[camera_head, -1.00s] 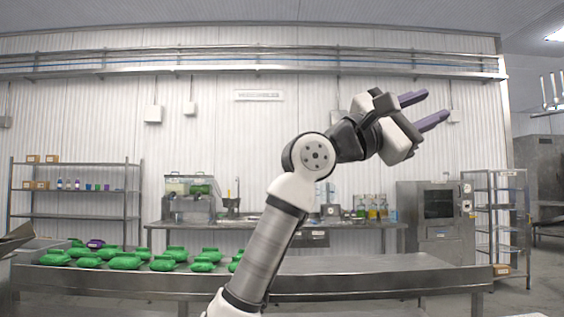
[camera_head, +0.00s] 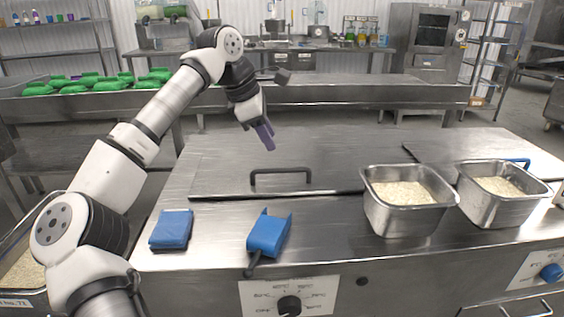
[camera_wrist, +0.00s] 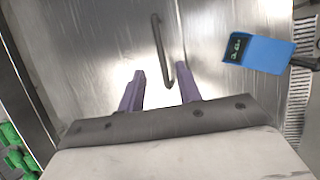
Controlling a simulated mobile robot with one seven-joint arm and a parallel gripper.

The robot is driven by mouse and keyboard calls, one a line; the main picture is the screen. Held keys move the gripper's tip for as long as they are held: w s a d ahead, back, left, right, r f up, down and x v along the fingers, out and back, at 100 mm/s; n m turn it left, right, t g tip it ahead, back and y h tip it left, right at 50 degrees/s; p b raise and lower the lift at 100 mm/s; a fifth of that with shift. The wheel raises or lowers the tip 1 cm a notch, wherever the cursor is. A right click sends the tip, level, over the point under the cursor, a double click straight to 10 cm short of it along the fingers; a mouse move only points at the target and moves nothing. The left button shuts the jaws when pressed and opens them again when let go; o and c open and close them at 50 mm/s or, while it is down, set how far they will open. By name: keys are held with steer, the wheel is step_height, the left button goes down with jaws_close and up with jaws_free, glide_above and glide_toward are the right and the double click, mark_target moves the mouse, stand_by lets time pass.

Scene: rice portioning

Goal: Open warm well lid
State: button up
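The warm well lid (camera_head: 225,165) is a flat steel panel lying closed on the counter, with a dark bar handle (camera_head: 281,172) near its front edge. My gripper (camera_head: 264,136) is above the lid, behind the handle, with its purple fingers pointing down. In the wrist view the two fingers (camera_wrist: 158,92) are apart with nothing between them. The handle (camera_wrist: 160,50) runs lengthwise there, its near end by the right finger; I cannot tell whether they touch. The head view shows the gripper apart from the handle.
A blue device with a display (camera_head: 269,235) and a folded blue cloth (camera_head: 171,229) lie in front of the lid. Two steel pans of rice, one (camera_head: 376,206) and another (camera_head: 472,198), stand at the right. A control knob (camera_head: 289,306) is on the front panel.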

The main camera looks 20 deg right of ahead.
mark_target(283, 170)
steer(key=x, duration=0.9)
steer(key=shift+d+f, duration=0.15)
steer(key=shift+f, duration=0.05)
steer(key=shift+c, duration=0.4)
jaws_close()
